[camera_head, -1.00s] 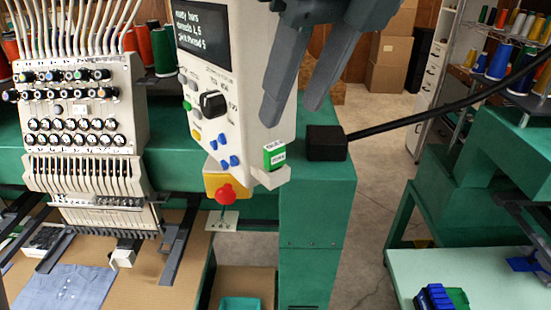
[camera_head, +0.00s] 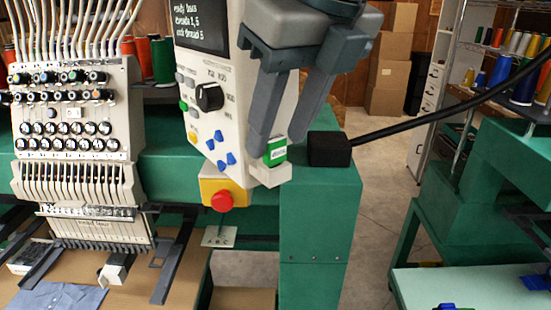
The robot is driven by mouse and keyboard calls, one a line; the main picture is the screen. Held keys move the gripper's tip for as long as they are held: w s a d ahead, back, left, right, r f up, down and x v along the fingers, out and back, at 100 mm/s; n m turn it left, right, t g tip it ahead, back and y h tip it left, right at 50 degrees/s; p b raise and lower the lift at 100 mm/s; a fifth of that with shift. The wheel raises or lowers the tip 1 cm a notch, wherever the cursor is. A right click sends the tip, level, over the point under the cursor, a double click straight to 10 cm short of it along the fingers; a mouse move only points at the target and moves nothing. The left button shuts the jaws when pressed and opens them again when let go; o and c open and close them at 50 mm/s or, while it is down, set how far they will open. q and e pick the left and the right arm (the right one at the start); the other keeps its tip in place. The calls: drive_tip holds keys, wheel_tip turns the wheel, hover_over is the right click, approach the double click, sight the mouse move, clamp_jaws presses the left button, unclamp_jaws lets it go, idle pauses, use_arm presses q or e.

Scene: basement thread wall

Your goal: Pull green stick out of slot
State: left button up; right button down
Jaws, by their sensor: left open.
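The green stick (camera_head: 276,151) is a small green block with a white label, seated in the slot at the lower right corner of the white control panel (camera_head: 215,110). My left gripper (camera_head: 279,145) is in front of the panel, pointing down. Its two grey fingers are apart. The left fingertip is just left of the stick and the right fingertip just right of it, close to its upper part. I cannot tell whether they touch it. My right gripper is not in view.
A red button (camera_head: 222,201) on a yellow box (camera_head: 207,190) sits below the panel. A black box (camera_head: 329,149) with a thick cable stands right of the slot on the green machine (camera_head: 318,215). The embroidery head (camera_head: 75,150) is at left. Open floor lies behind at right.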

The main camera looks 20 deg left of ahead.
use_arm(q)
drive_tip(key=c, duration=0.9)
drive_tip(key=shift+r, duration=0.2)
drive_tip(key=shift+r+p, duration=0.3)
drive_tip(key=shift+r, duration=1.2)
drive_tip(key=shift+r, duration=0.15)
drive_tip(key=shift+r+p, duration=0.65)
drive_tip(key=shift+r, duration=1.2)
